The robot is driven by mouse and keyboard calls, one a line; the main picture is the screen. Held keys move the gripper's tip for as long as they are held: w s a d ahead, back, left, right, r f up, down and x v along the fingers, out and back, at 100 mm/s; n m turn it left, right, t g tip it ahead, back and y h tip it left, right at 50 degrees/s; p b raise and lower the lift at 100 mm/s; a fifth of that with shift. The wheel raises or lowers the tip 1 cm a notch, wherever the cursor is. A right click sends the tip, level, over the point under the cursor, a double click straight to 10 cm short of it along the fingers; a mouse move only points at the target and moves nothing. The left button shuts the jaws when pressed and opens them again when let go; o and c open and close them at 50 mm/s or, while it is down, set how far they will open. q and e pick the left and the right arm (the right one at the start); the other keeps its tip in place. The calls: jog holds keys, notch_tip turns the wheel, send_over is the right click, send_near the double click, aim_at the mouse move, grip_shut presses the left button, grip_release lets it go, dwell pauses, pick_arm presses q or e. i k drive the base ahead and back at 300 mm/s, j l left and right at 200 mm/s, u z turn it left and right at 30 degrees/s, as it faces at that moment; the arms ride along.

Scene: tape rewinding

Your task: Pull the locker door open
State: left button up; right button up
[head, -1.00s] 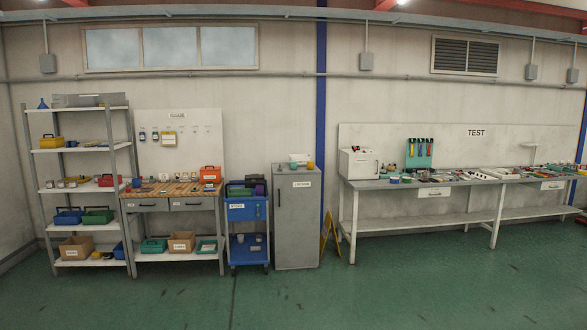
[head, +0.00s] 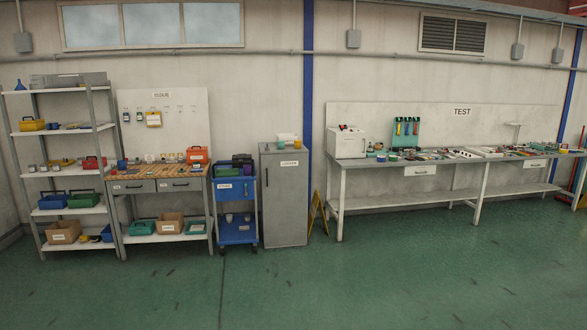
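The locker (head: 284,200) is a tall, narrow grey cabinet against the back wall, left of the picture's middle. Its door faces me and looks shut, with a small white label (head: 289,163) near the top. A dark spot near the door's upper left edge may be the handle, but it is too small to tell. A white box and small coloured items stand on top of the locker. Neither of my grippers shows in the head view.
A blue cart (head: 237,207) stands close on the locker's left. A yellow floor sign (head: 317,213) leans at its right, before the long test bench (head: 408,201). A workbench (head: 158,186) and shelf rack (head: 66,185) stand further left. The green floor (head: 300,285) in front is clear.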

aim_at(285, 176)
jog(key=i+u, duration=0.15)
jog(key=i, duration=5.4)
jog(key=i+j+z, duration=0.1)
jog(key=i+z, duration=0.25)
